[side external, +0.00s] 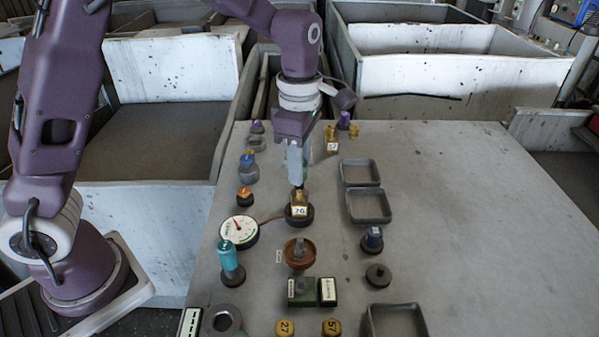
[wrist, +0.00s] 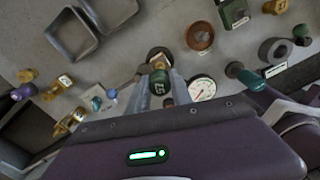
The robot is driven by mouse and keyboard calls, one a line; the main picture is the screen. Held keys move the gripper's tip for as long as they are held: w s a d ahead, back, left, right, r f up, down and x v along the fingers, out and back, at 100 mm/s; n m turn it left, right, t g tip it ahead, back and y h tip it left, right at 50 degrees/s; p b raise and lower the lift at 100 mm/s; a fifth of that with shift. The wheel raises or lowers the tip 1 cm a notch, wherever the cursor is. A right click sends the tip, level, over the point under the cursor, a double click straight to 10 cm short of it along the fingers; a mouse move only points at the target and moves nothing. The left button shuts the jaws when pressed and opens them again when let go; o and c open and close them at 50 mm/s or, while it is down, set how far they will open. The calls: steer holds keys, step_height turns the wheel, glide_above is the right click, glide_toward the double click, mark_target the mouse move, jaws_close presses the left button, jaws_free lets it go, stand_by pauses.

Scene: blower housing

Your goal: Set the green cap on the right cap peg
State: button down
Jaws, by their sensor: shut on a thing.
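My gripper (wrist: 165,92) points down with its jaws shut on a small green piece, which looks like the green cap (wrist: 160,80) in the wrist view. In the side view my gripper (side external: 297,182) is directly above a yellow, number-tagged piece (side external: 299,199) on a round black base (side external: 299,217). The fingers hide the cap there, and I cannot tell whether it touches what is below. The base also shows just beyond the fingertips in the wrist view (wrist: 160,54). I cannot tell for sure which support is the right cap peg.
A white dial gauge (side external: 239,231) and orange dish (side external: 299,254) are close by. Shallow trays (side external: 369,207) lie to the right. The table's far right is clear.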

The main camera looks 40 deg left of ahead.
steer(key=shift+r, duration=0.3)
